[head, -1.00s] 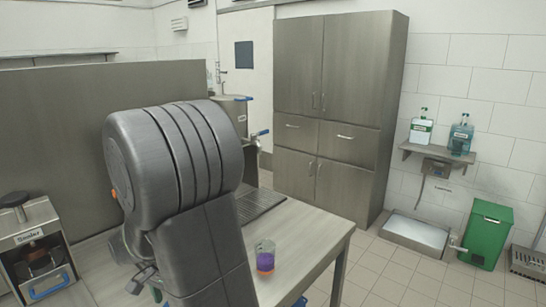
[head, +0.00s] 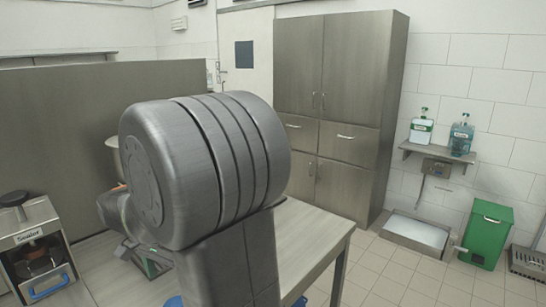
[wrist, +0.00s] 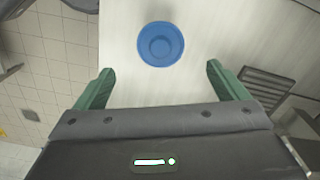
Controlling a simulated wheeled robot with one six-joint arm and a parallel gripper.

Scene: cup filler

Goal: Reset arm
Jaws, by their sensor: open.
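My gripper (wrist: 160,70) shows in the wrist view with its two green fingers spread wide and nothing between them. A blue round cup or bowl (wrist: 161,44) is on the pale table (wrist: 120,40), just past the fingertips and centred between them. It does not touch the fingers.
A machine labelled "Sealer" (head: 38,250) stands at the left. A tall steel cabinet (head: 345,110) stands behind the table. A green bin (head: 487,233) is on the floor at right, below a shelf (head: 437,153) with two pump bottles. Tiled floor lies open at the right.

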